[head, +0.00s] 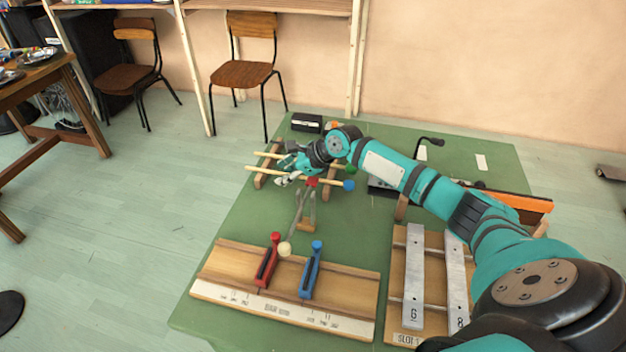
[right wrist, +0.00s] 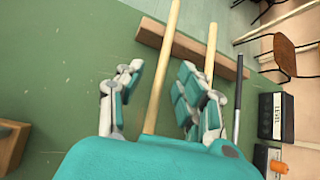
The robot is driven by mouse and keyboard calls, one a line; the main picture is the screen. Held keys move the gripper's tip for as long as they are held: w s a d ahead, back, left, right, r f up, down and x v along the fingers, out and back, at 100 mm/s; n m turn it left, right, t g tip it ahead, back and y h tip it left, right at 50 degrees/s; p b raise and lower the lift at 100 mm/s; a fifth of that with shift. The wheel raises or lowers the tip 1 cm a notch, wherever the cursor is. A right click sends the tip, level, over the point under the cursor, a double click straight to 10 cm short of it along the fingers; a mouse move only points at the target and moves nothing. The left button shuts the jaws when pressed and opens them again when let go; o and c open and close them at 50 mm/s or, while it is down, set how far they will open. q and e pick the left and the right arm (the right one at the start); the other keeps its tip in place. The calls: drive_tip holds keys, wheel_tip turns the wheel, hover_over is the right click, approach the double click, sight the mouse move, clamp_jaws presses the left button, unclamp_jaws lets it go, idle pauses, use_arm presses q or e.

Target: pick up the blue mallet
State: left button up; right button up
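The blue mallet has a round blue head (head: 349,185) and a pale wooden handle. It lies across a low wooden rack (head: 259,180), its handle end sticking out to the left. My right gripper (head: 288,181) is over the handle. In the right wrist view the handle (right wrist: 164,75) runs between the spread fingers of the right gripper (right wrist: 155,95), with gaps on both sides. The handle's lower part is hidden behind the gripper's body. My left gripper is not in view.
A second mallet with a green head (head: 351,168) lies just behind; its handle (right wrist: 211,52) passes close to the right finger. A board with red (head: 268,258) and blue (head: 311,268) clamp-like pieces stands in front. Metal bars (head: 413,275) lie at right.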

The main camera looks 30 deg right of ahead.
drive_tip(key=shift+c, duration=0.4)
clamp_jaws()
